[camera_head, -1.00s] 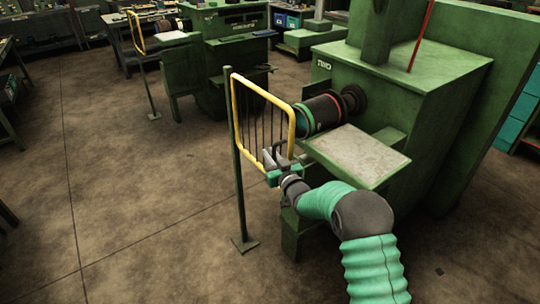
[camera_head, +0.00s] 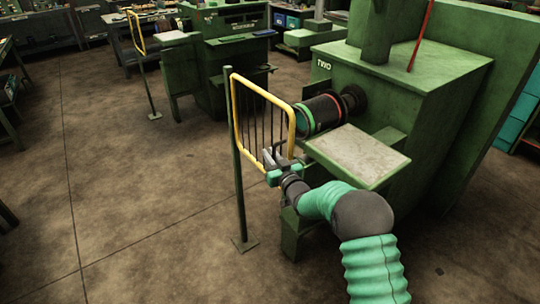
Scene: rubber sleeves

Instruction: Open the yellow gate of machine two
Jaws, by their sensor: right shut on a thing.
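The yellow gate (camera_head: 263,92) is a yellow-framed panel with dark bars, hung on a green post (camera_head: 238,170). It stands in front of the dark cylinder (camera_head: 323,112) of the green machine marked TWO (camera_head: 345,72). My right gripper (camera_head: 272,160) is at the gate's lower right corner, shut on the yellow frame. The gripper partly hides that corner. My left gripper is out of view.
A light-topped shelf (camera_head: 358,156) juts from the machine just right of my right gripper. Another green machine (camera_head: 225,75) with its own yellow gate (camera_head: 136,33) stands farther back. The floor (camera_head: 140,210) to the left is clear.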

